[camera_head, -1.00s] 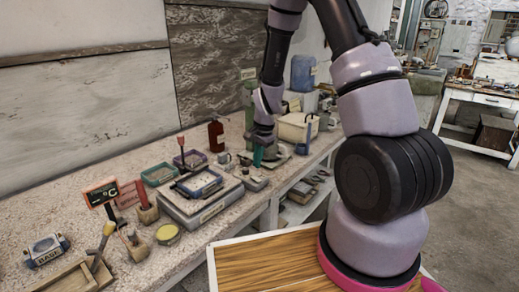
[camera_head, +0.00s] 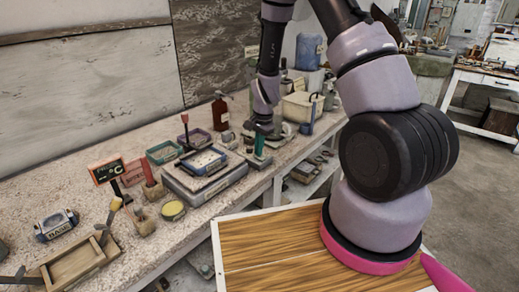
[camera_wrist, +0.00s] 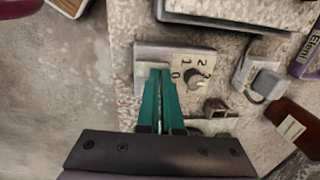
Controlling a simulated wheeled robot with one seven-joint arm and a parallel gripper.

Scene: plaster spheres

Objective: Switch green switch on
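My gripper (camera_wrist: 162,75) has teal fingers that lie close together with nothing seen between them. In the wrist view the tips are over the near edge of a pale plate with a round dial knob (camera_wrist: 195,79) and numbers 0 to 3. Whether they touch it I cannot tell. Right of the fingers is a pale greenish plate (camera_wrist: 222,126) with a small dark metal part (camera_wrist: 215,106); it may be the green switch, but its state is unclear and the fingers partly hide it. In the head view my gripper (camera_head: 259,147) hangs low over the bench's far part.
A grey box with a rounded grey-blue button (camera_wrist: 266,83) and a brown bottle (camera_wrist: 292,130) are to the right in the wrist view. The bench also holds a scale-like grey box (camera_head: 205,180), a red-brown bottle (camera_head: 220,114) and a pale bin (camera_head: 303,107).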

